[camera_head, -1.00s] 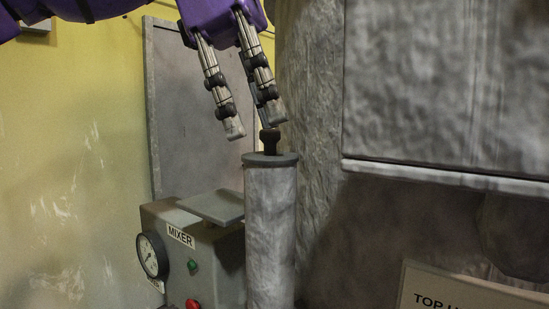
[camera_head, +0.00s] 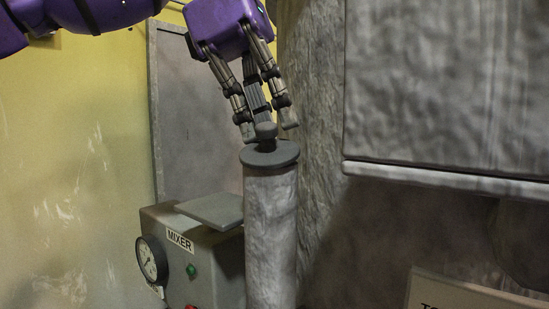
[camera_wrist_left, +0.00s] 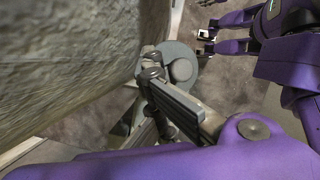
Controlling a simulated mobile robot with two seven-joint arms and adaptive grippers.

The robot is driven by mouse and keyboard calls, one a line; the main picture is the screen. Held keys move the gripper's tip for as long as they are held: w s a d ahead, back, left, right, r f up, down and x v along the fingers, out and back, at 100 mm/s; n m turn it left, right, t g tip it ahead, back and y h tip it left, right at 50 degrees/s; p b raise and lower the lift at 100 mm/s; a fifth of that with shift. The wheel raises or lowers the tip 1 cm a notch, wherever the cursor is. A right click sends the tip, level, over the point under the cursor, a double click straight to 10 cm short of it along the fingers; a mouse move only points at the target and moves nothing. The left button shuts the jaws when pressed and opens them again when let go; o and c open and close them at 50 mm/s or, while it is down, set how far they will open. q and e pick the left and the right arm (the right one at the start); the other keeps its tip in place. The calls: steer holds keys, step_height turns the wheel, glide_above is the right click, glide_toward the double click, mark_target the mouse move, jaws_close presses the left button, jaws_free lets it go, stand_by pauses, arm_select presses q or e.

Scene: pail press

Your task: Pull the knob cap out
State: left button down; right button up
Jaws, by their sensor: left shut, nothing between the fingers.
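The knob cap is a dark round disc (camera_head: 270,155) with a small knob (camera_head: 265,131) on top. It sits at the top of an upright pale grey cylinder (camera_head: 271,235). In the left wrist view the disc (camera_wrist_left: 186,52) and its rounded knob (camera_wrist_left: 181,70) show just beyond the fingers. My left gripper (camera_head: 267,127) comes down from above, its fingertips close around or beside the knob; I cannot tell if they touch it. It is shut with nothing held. Fingers partly hide the cap in the wrist view.
A grey box labelled MIXER (camera_head: 200,262) with a gauge (camera_head: 151,260) stands left of the cylinder. A large rough grey body (camera_head: 445,85) is close on the right. A sign plate (camera_head: 475,292) is at lower right. A yellow wall (camera_head: 75,150) is at left.

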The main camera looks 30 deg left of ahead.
mark_target(261, 127)
arm_select(q)
steer(key=shift+s+d, duration=0.1)
steer(key=shift+s, duration=0.15)
steer(key=shift+s, duration=0.35)
steer(key=shift+s+r, duration=0.15)
steer(key=shift+r, duration=0.2)
steer(key=shift+s+r+p, duration=0.45)
steer(key=shift+s+r, duration=0.45)
steer(key=shift+r, duration=0.05)
steer(key=shift+s+r, duration=0.2)
steer(key=shift+r, duration=0.25)
arm_select(e)
steer(key=w+r, duration=0.2)
steer(key=r, duration=0.1)
steer(key=shift+w+t, duration=0.1)
steer(key=shift+t, duration=0.3)
steer(key=shift+f, duration=0.25)
